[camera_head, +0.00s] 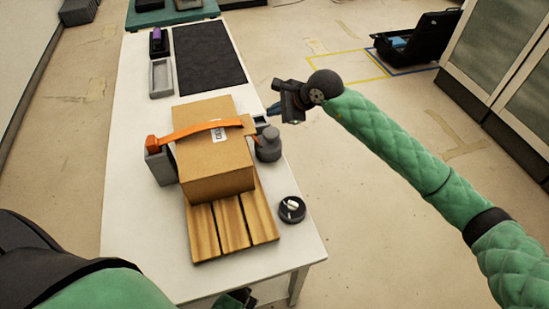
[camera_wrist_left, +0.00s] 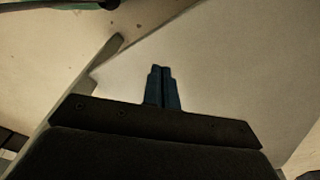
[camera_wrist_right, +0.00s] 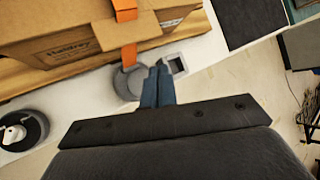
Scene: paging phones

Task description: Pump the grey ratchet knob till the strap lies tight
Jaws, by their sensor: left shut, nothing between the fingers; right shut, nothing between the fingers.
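A cardboard box (camera_head: 215,165) sits on a slatted wooden pallet (camera_head: 232,228) on the white table. An orange strap (camera_head: 190,130) runs over the box from an orange-topped grey anchor on the left. It bows up over the box top and passes a brown edge piece (camera_head: 249,125) on the right. The grey ratchet knob (camera_head: 268,147) stands right of the box; it also shows in the right wrist view (camera_wrist_right: 126,84), partly behind my fingers. My right gripper (camera_head: 272,109) is shut and empty, just beyond the knob; contact is unclear. My left gripper (camera_wrist_left: 162,72) is shut and empty.
A round dark dish (camera_head: 291,210) with a white item lies near the table's right edge. A grey tray (camera_head: 161,78), a purple item in a dark holder (camera_head: 157,40) and a black mat (camera_head: 208,58) lie farther back. An open black case (camera_head: 418,40) is on the floor.

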